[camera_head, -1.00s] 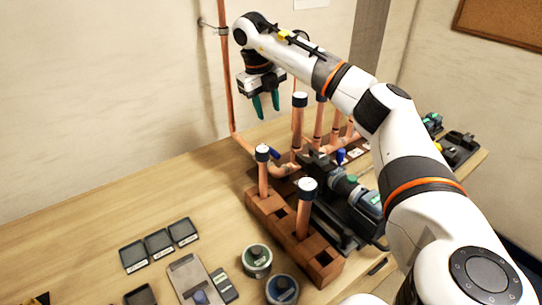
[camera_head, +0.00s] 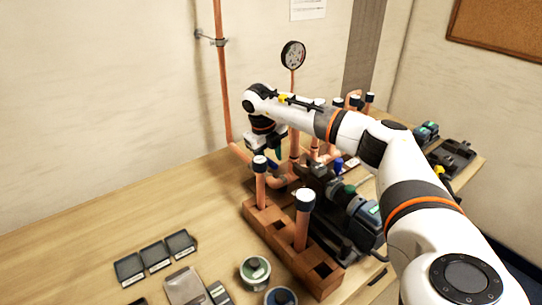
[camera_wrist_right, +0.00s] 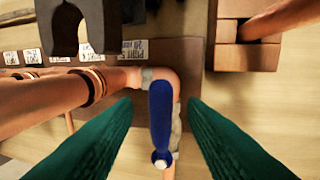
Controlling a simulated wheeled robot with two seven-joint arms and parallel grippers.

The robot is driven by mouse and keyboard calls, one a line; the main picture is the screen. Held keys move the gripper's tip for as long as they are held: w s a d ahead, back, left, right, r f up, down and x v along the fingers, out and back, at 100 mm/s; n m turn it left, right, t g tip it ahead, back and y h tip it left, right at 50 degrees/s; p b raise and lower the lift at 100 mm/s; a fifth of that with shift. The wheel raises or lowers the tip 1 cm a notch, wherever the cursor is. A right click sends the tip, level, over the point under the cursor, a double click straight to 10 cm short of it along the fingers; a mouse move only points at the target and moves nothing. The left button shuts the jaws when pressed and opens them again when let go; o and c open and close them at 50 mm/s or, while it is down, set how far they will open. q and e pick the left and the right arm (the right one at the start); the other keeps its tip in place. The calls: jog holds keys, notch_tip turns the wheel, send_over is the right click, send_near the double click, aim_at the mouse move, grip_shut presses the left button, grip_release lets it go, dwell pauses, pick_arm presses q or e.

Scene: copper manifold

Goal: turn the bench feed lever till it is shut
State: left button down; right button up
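The bench feed lever (camera_wrist_right: 161,115) is a dark blue handle on a pale valve body (camera_wrist_right: 158,76) in the copper pipe (camera_wrist_right: 60,97). In the wrist view it points down the picture, across the pipe's run. My right gripper (camera_head: 277,162) is low over the pipe at the back of the bench, where it hides the lever in the head view. Its green fingers (camera_wrist_right: 160,125) are open, one on each side of the lever, with a gap on both sides. I cannot tell how deep the lever sits between them. My left gripper is not in view.
A brown block with upright capped pipes (camera_head: 257,226) stands close in front. Copper risers and a gauge (camera_head: 293,55) stand behind. A dark machine (camera_head: 355,215) is to the right. Black trays (camera_head: 156,254) and a tin (camera_head: 255,271) lie at front; the left bench is clear.

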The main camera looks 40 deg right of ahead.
jog(key=shift+f, duration=0.55)
grip_shut()
